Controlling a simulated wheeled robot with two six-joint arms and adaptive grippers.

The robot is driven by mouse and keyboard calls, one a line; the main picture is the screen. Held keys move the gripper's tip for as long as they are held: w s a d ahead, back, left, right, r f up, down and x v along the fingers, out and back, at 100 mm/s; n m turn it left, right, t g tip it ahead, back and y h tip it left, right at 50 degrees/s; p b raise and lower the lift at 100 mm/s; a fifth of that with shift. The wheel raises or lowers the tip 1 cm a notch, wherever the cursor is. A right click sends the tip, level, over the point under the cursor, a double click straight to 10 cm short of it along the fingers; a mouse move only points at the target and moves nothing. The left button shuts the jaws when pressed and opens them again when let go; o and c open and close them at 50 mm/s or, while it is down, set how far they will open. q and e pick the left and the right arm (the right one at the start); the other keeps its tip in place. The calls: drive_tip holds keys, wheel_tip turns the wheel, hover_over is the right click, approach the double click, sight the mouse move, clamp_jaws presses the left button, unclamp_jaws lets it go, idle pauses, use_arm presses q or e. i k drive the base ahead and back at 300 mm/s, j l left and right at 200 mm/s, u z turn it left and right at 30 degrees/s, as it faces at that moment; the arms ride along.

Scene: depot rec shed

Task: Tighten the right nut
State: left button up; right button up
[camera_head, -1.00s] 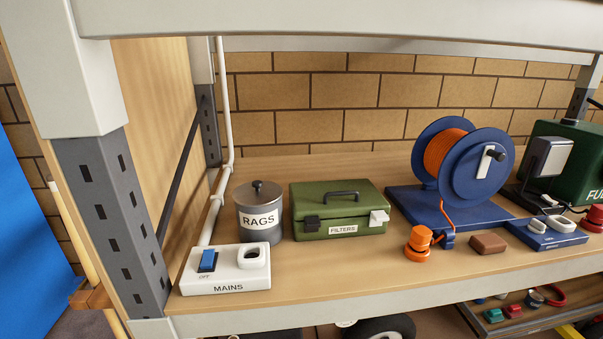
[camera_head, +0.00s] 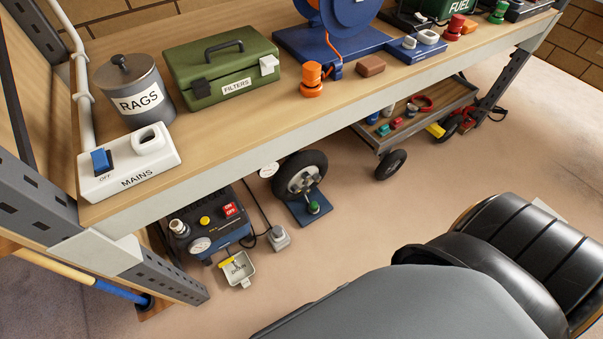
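No nut stands out clearly as the right nut. A black-tyred wheel (camera_head: 315,164) with a pale hub (camera_head: 301,180) is upright on the floor below the shelf's front edge. Small fittings show on its hub, too small to tell whether they are nuts. Neither of my grippers is in view.
The wooden shelf (camera_head: 225,118) carries a mains box (camera_head: 130,176), rags tin (camera_head: 150,78), green filters case (camera_head: 180,62) and orange plug (camera_head: 312,90). A compressor-like unit (camera_head: 218,232) stands below. A black ribbed seat (camera_head: 490,240) fills the lower right.

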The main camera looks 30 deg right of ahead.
sight(317, 177)
drive_tip(key=z, duration=1.1)
